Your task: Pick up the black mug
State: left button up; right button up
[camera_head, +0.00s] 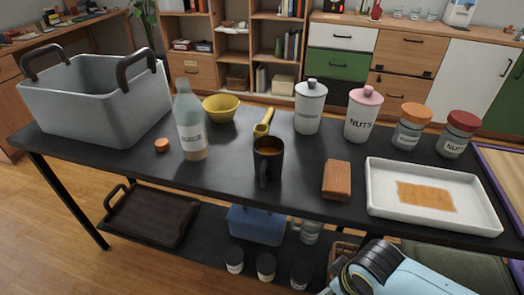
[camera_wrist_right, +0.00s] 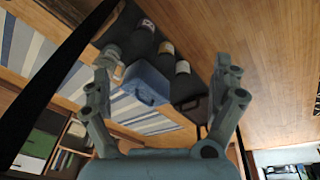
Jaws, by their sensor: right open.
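The black mug (camera_head: 267,160) stands upright near the front edge of the dark table, with its handle toward me and something brown inside. In the right wrist view my right gripper (camera_wrist_right: 168,85) is open with its fingers spread and nothing between them. That view looks at the lower shelf and floor, and the mug does not show in it. In the head view only my right arm (camera_head: 395,270) shows at the bottom right, below the table's front edge and well apart from the mug. My left gripper does not show.
Beside the mug are a brown block (camera_head: 336,180), a yellow scoop (camera_head: 264,123) and a bottle (camera_head: 190,125). A white tray (camera_head: 475,215) lies to the right and a grey bin (camera_head: 90,100) stands at left. The table's front edge lies between my arm and the mug.

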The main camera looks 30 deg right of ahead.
jog(key=w+a+r+t+p, duration=0.1)
jog(key=w+r+p, duration=0.2)
jog(key=r, duration=0.7)
jog(key=w+r+p, duration=0.3)
jog(key=r, duration=0.8)
notch_tip(320, 180, up, 6)
jog(key=t+p, duration=0.1)
jog(key=p, duration=0.2)
send_over(267, 155)
jog(key=s+d, duration=0.2)
jog(key=shift+m+y, duration=0.3)
jog(key=shift+m, duration=0.1)
jog(key=w+f, duration=0.1)
jog(key=f, duration=0.1)
jog(key=w+f+b, duration=0.1)
jog(key=w+f, duration=0.1)
jog(key=shift+w+d+f, duration=0.15)
jog(key=shift+w+f, duration=0.05)
jog(key=shift+f, duration=0.05)
jog(key=x, duration=0.5)
jog(key=shift+w+f+b, duration=0.25)
jog(key=shift+b, duration=0.1)
jog(key=shift+c, duration=0.3)
jog(key=shift+r, duration=0.1)
jog(key=c, duration=1.5)
